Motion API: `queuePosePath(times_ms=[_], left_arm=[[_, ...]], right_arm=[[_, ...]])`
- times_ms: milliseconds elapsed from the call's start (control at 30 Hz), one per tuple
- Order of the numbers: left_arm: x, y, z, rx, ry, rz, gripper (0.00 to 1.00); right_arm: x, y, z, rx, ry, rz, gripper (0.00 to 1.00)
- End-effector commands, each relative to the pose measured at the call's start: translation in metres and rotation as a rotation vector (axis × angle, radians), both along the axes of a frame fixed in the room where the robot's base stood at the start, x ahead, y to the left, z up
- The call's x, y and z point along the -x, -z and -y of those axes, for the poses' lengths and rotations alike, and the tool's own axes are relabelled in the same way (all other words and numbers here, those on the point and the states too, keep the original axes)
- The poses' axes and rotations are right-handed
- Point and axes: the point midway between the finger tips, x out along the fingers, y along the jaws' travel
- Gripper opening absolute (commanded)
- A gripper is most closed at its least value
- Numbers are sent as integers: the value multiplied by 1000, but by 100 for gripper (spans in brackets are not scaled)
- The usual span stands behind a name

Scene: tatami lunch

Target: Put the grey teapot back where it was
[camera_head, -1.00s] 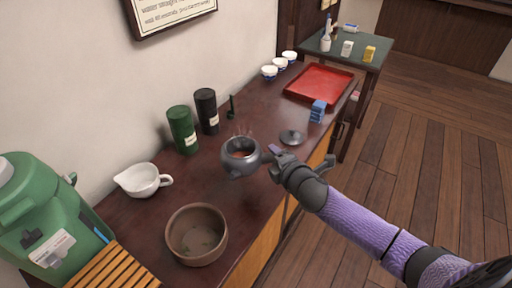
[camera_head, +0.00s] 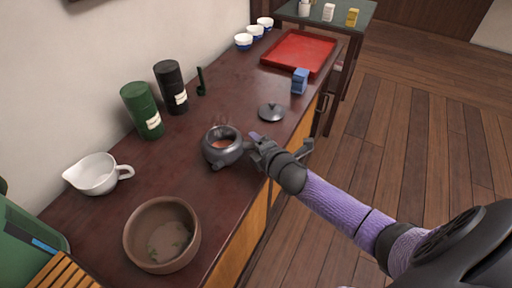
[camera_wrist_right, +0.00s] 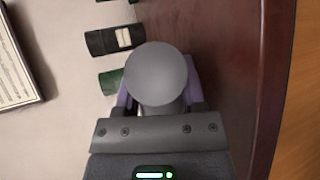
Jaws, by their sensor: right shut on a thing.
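The grey teapot (camera_head: 216,155) is at the middle of the dark counter, upright, without its lid, with an orange-brown inside and faint steam above it. I cannot tell whether its base touches the counter. My right gripper (camera_head: 257,141) comes from the right and is shut on the teapot's side handle. In the right wrist view, a round grey end, seemingly of the handle (camera_wrist_right: 160,72), sits between the purple fingers and hides the teapot's body. The grey lid (camera_head: 271,113) lies on the counter behind and right of the teapot. My left gripper is not in view.
A brown bowl (camera_head: 133,235) stands in front, a white pitcher (camera_head: 95,175) at left. Green (camera_head: 140,110) and black (camera_head: 170,88) canisters stand along the wall. A blue box (camera_head: 300,80), red tray (camera_head: 325,52) and several cups are farther back. Counter between teapot and bowl is clear.

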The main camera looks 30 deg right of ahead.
Motion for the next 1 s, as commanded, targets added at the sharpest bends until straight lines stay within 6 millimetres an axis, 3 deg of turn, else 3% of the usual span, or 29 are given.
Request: queuePosePath(times_ms=[200, 233, 400, 733, 1000], left_arm=[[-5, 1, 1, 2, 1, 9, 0], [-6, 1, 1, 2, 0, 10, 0], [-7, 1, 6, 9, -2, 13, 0], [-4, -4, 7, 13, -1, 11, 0], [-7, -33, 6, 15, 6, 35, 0]], right_arm=[[0, 1, 0, 0, 0, 1, 0], [0, 1, 0, 0, 0, 0, 56], [0, 0, 0, 1, 0, 0, 87], [3, -5, 0, 0, 0, 0, 87], [62, -29, -4, -1, 0, 0, 87]])
